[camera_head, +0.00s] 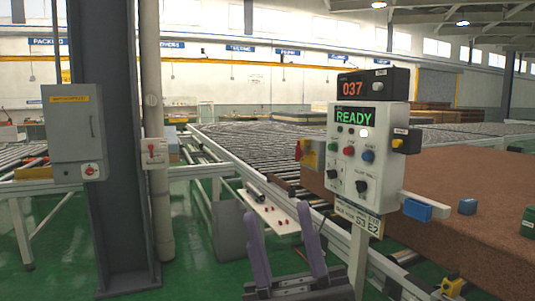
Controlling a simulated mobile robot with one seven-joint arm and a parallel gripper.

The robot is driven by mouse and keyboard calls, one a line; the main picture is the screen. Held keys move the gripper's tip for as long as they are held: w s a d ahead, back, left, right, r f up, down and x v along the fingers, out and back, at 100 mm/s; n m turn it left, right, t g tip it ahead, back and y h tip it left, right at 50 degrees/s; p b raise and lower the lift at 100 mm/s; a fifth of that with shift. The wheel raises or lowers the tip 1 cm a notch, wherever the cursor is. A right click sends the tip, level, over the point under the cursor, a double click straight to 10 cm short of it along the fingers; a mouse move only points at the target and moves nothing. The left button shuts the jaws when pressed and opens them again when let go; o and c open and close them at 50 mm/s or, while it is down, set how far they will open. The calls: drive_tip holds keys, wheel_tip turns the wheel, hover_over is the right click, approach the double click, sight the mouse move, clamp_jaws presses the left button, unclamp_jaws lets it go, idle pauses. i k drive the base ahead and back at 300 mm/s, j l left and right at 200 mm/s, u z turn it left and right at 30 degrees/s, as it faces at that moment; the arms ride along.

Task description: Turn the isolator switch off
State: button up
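Several switches could be the isolator, and I cannot read a label that settles it. A grey box with a red handle (151,152) is fixed by the dark column. A yellow box with a red switch (308,153) sits on the left side of the control panel. The handle positions are too small to read surely. My gripper (279,230) is at the bottom centre, its two purple-grey fingers apart and nothing seen between them. It is below and apart from all these switches.
A brown mattress (470,205) lies at the right. Roller conveyors (260,140) run behind. The dark column (110,215) and a pipe stand at the left.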

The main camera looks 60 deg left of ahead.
sight(299, 153)
drive_tip(key=u, duration=1.3)
drive_tip(key=i+u, duration=0.1)
drive_tip(key=u, duration=0.2)
drive_tip(key=i+j, duration=0.1)
drive_tip(key=i, duration=0.95)
drive_tip(key=j, duration=0.1)
